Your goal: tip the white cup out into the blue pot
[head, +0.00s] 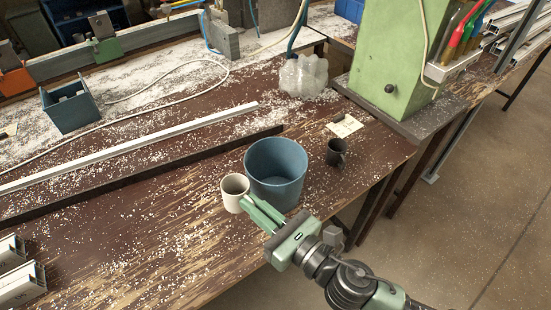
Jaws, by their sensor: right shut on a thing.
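The white cup (233,199) stands upright on the worn brown bench, just left of the blue pot. The blue pot (276,186) is upright with its open top facing up, and its inside looks empty from here. My right gripper (254,206) reaches in from the lower right, in front of the pot, and is shut on the white cup at its right side. I cannot tell whether the cup's base touches the bench. What is inside the cup does not show clearly. My left gripper is not in view.
A dark mug (336,151) stands right of the pot, near a paper note (345,126). A green machine column (395,60) rises behind. A long pale profile (130,146) lies to the left. White chips litter the bench.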

